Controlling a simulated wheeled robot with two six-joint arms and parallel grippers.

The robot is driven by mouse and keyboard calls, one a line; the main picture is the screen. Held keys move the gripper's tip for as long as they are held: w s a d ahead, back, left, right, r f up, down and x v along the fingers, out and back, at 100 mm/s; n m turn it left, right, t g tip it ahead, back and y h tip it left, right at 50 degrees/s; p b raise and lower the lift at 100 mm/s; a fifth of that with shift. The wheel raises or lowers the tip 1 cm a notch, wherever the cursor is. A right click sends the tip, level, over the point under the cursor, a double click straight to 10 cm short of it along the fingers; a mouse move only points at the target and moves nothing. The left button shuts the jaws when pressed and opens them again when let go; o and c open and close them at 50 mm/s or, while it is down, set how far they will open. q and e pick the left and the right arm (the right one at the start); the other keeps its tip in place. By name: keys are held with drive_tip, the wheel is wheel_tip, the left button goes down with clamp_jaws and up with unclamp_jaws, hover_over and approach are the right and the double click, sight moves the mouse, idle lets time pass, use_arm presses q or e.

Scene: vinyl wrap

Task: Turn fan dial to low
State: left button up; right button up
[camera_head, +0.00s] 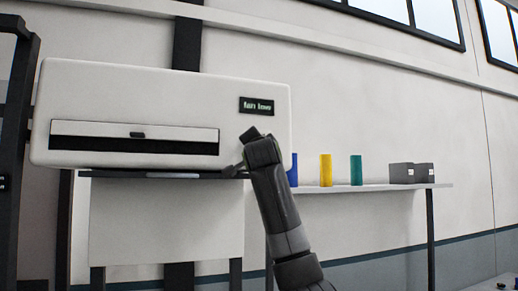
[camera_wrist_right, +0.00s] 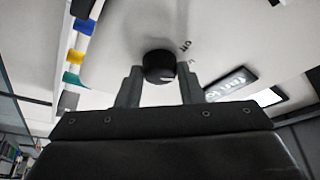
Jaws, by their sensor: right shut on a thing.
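The white machine (camera_head: 110,95) fills the left of the head view, with a small dark display (camera_head: 257,105) that appears to read "fan low". My right gripper (camera_head: 250,134) reaches up to the machine's front just below this display and hides the dial there. In the right wrist view, the round black fan dial (camera_wrist_right: 159,65) sits between the two fingers of my right gripper (camera_wrist_right: 160,80), which is shut on it. A short white mark shows on the dial, with small lettering beside it on the panel. My left gripper is not in view.
The machine has a long dark slot (camera_head: 130,145) with a light flap. A shelf (camera_head: 380,187) to its right carries blue, yellow (camera_head: 326,170) and green (camera_head: 356,170) cylinders and grey boxes (camera_head: 402,173). A dark frame (camera_head: 18,130) stands at the far left.

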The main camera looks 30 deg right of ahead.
idle(0.4)
drive_tip(key=o, duration=1)
drive_tip(key=shift+c, duration=0.2)
drive_tip(key=shift+s+f, duration=0.1)
drive_tip(key=b+v, duration=1)
drive_tip(key=v, duration=0.7)
drive_tip(key=shift+s, duration=0.1)
